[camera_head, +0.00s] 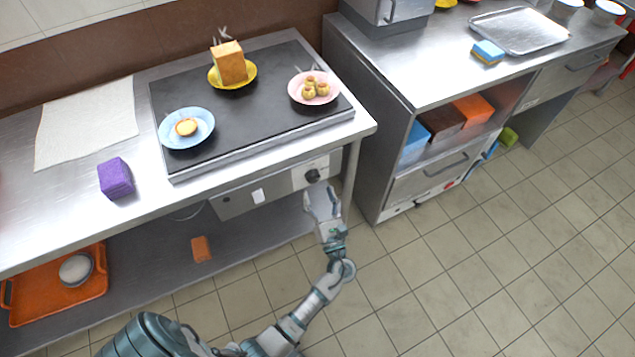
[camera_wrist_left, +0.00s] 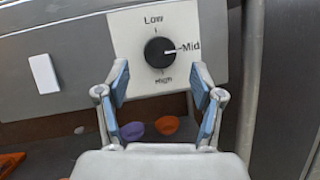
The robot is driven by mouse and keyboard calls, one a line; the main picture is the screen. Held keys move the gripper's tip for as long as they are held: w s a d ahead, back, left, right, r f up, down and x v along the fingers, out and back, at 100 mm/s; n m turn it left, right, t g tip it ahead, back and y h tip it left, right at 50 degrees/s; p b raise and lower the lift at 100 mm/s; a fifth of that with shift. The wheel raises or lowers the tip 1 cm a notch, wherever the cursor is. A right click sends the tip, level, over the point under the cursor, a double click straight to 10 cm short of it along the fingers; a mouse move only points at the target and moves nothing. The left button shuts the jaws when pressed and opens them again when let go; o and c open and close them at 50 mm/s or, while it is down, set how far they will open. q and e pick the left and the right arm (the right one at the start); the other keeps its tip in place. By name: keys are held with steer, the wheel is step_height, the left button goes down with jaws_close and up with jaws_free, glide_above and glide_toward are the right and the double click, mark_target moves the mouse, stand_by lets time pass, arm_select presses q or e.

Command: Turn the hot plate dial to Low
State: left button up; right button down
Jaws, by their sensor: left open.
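The hot plate (camera_head: 240,118) is a black slab on the steel counter. Its dial (camera_head: 312,176) is a black round knob on the panel below the counter edge. In the left wrist view the dial (camera_wrist_left: 160,52) sits on a white plate marked Low at top, Mid at right and High below. Its pale pointer mark faces right, at Mid. My left gripper (camera_head: 320,192) is just in front of the panel. In the left wrist view its two blue-padded fingers (camera_wrist_left: 162,82) are open, one on each side below the dial, with nothing between them. My right gripper is not in view.
Plates with food stand on the hot plate: blue (camera_head: 200,138), yellow (camera_head: 236,84) and pink (camera_head: 296,92). A white rectangle (camera_wrist_left: 43,73) is on the panel left of the dial. A counter leg (camera_head: 351,172) stands right of the dial. Open tiled floor (camera_head: 450,270) lies right of my arm.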

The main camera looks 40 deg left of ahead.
mark_target(314, 180)
arm_select(q)
steer(key=x, duration=0.2)
steer(key=shift+w+a, duration=0.15)
steer(key=shift+a, duration=0.2)
steer(key=shift+w+a+r, duration=0.15)
steer(key=shift+a+r, duration=0.05)
steer(key=shift+a, duration=0.05)
steer(key=shift+w+r, duration=0.1)
steer(key=shift+r, duration=0.05)
steer(key=shift+d, duration=0.1)
steer(key=c, duration=1.1)
steer(key=shift+c, duration=0.2)
